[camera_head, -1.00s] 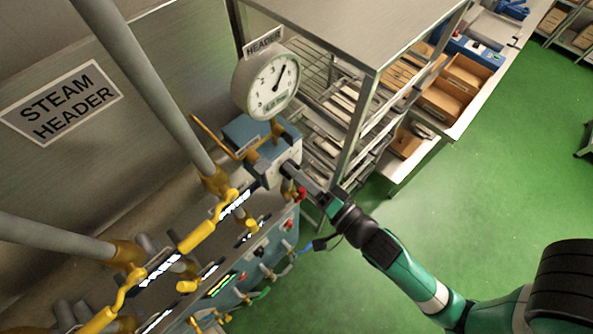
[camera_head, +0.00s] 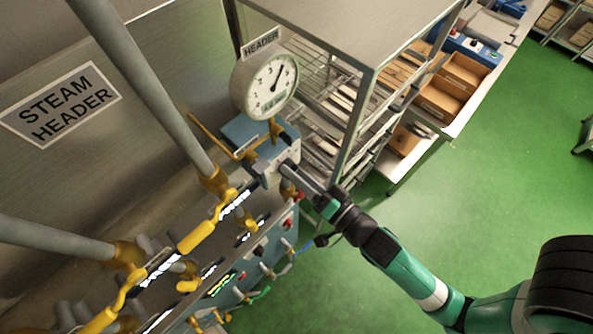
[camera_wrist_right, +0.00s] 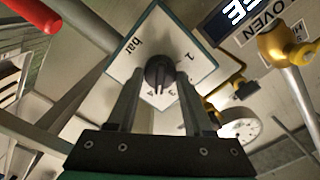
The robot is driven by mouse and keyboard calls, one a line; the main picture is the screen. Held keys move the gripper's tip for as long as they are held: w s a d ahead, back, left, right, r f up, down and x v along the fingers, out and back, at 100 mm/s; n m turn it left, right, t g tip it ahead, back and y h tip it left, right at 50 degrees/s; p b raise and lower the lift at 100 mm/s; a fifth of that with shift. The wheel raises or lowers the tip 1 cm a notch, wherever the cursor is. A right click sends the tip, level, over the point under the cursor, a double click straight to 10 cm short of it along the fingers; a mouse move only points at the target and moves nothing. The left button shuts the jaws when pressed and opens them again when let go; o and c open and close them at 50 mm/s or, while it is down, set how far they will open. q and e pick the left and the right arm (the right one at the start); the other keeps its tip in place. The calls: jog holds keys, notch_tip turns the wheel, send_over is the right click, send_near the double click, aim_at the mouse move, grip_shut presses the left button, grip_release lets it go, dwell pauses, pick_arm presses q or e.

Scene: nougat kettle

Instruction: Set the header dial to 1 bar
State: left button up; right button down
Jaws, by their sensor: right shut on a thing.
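The header dial is a round black knob (camera_wrist_right: 159,74) on a square white plate marked "bar" with small numerals, in the right wrist view. My right gripper (camera_wrist_right: 156,82) has its two fingers on either side of the knob and is shut on it. The knob's pointer setting is too unclear to read. In the head view, this gripper (camera_head: 287,172) reaches the front of the blue-grey header box, and its fingertips hide the dial. The round white gauge (camera_head: 272,86) under the "HEADER" sign stands above the box, its needle pointing up and right. My left gripper is not in view.
Yellow-handled valves (camera_head: 196,236) and grey pipes (camera_head: 150,90) crowd the left side. A steel rack (camera_head: 345,130) with trays stands right behind the box. A red handle (camera_wrist_right: 32,12) is near the upper left of the wrist view. Green floor (camera_head: 510,190) is open at right.

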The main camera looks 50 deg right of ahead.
jog(key=n+p, duration=0.4)
jog(key=n, duration=2)
jog(key=shift+a, duration=0.2)
jog(key=shift+p, duration=0.3)
jog(key=shift+c, duration=1.6)
grip_release()
